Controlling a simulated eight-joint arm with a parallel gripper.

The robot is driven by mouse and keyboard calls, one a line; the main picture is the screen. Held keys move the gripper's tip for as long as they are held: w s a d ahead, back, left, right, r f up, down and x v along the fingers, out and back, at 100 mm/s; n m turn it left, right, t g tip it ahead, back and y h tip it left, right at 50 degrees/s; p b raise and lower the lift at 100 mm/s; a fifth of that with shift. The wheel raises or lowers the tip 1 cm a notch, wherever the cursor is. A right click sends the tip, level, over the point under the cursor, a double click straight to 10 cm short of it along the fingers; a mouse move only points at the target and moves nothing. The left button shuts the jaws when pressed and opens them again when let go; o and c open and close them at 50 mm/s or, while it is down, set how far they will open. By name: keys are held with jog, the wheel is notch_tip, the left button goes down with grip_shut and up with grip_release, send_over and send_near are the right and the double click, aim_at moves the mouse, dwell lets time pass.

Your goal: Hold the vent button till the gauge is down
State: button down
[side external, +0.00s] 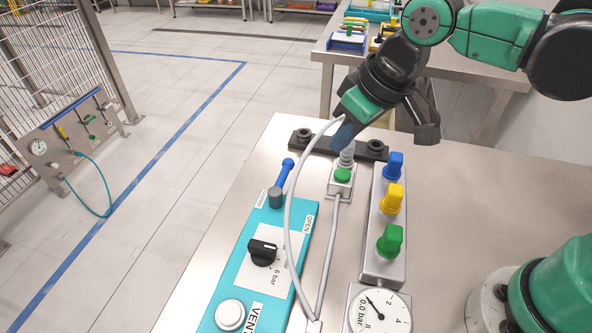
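The vent button (230,315) is a white round button on the teal panel (296,250), beside a label reading VENT, at the bottom of the side view. The gauge (377,308) is a white dial to its right, marked 0.0 bar, with a dark needle pointing to the upper left. My gripper (385,110) is well above and behind the button, over the far edge of the table and apart from it. A dark finger shows on its right and a green body with a blue tip on its left. Nothing touches the button.
A black knob (263,252), a blue lever (285,175), a green button (342,175) and a grey block (381,265) with blue, yellow and green knobs stand nearby.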

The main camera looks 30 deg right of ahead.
jog(key=s+d+f+m+t+h, duration=0.1)
jog(key=s+d+m+t, duration=0.1)
jog(key=d, duration=0.9)
jog(key=shift+s+m+t+h, duration=0.2)
jog(key=shift+m+t+h, duration=0.1)
jog(key=shift+m+t, duration=0.3)
